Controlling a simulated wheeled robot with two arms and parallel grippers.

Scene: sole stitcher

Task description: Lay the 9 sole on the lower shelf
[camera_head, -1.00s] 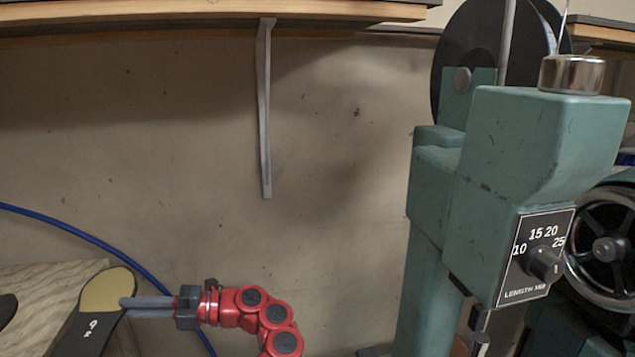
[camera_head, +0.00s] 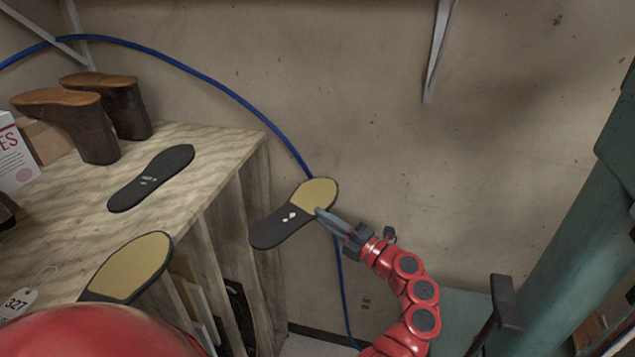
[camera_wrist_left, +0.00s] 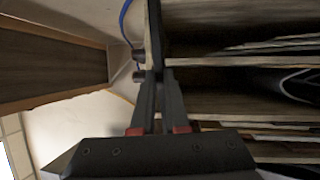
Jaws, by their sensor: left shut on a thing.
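My left gripper (camera_head: 322,217) is shut on the tan end of a dark sole (camera_head: 272,230) with a tan patch and small white marks, unreadable now; an earlier view shows a 9-like mark. The sole is held tilted in the air, right of the wooden bench and apart from it. In the left wrist view the gripper (camera_wrist_left: 158,75) is shut, and the sole (camera_wrist_left: 154,25) shows nearly edge-on. The shelf unit under the bench has wooden shelf boards (camera_wrist_left: 225,103) on the right of that view. Which board is the lower shelf is unclear. My right gripper is not in view.
A blue hose (camera_head: 215,83) runs along the wall. Flat things fill parts of the shelves. A green machine (camera_head: 575,215) stands at right.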

